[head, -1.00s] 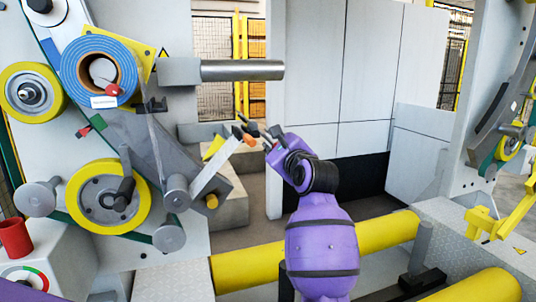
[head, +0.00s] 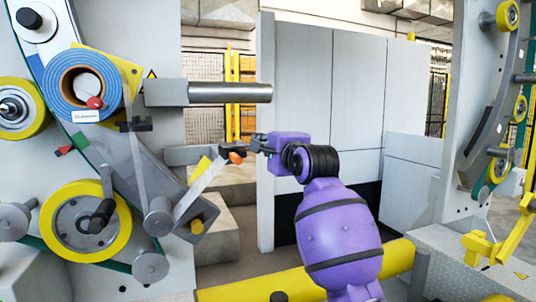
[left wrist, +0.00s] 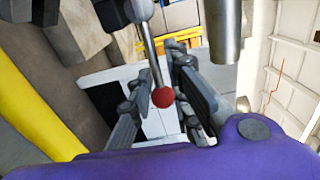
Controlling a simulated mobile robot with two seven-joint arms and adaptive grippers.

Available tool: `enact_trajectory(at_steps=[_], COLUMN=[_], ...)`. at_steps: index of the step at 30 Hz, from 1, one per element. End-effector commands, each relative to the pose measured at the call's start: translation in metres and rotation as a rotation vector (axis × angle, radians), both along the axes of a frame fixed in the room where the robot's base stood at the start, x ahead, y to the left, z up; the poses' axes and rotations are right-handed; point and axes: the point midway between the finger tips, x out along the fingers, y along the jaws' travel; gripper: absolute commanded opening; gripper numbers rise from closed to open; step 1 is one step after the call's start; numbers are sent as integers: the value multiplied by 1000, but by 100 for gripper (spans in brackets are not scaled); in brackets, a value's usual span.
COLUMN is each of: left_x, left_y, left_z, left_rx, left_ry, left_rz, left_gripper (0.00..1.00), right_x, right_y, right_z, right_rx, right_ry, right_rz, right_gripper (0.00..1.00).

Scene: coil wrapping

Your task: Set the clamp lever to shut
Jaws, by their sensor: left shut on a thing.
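The clamp lever is a thin metal rod with a round red knob (left wrist: 163,97) in the left wrist view, between my left gripper's dark fingers. In the head view the knob looks orange (head: 236,158), near the upper end of a slanted pale plate (head: 190,202). My left gripper (head: 252,147) reaches it from the right, just below the steel bar, and is shut on the knob. The fingers partly cover the contact. My right gripper is in neither current view.
A steel bar (head: 230,93) juts out just above my left gripper; its end also shows in the left wrist view (left wrist: 224,30). A blue roll (head: 66,101) and yellow wheels (head: 62,240) sit on the machine at left. A yellow tube (head: 262,287) runs below my arm.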

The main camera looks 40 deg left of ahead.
Motion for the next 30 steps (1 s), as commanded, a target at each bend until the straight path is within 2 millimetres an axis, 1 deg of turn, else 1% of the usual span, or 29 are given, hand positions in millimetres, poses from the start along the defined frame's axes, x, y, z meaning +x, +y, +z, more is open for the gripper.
enact_trajectory(at_steps=[7, 19, 20, 22, 23, 30], left_x=[0, 0, 0, 0, 0, 0], left_y=[0, 0, 0, -1, -1, 0], left_z=[3, 7, 8, 8, 8, 5], left_rx=[-23, -21, -21, -20, -20, -23], left_ry=[-44, -54, -55, -55, -55, -50], left_rz=[-1, -1, -1, -1, -1, -1], left_gripper=[0, 0, 18, 28, 30, 30], right_x=[-3, -3, -3, -3, -3, -4], right_y=[-1, -1, -1, -1, -1, -1], right_z=[-4, -3, -3, -3, -3, -3], right_rx=[0, -1, -1, -1, -1, 0], right_ry=[7, 7, 7, 7, 7, 8], right_rz=[-5, -5, -5, -5, -5, -8], right_gripper=[40, 40, 40, 40, 40, 40])
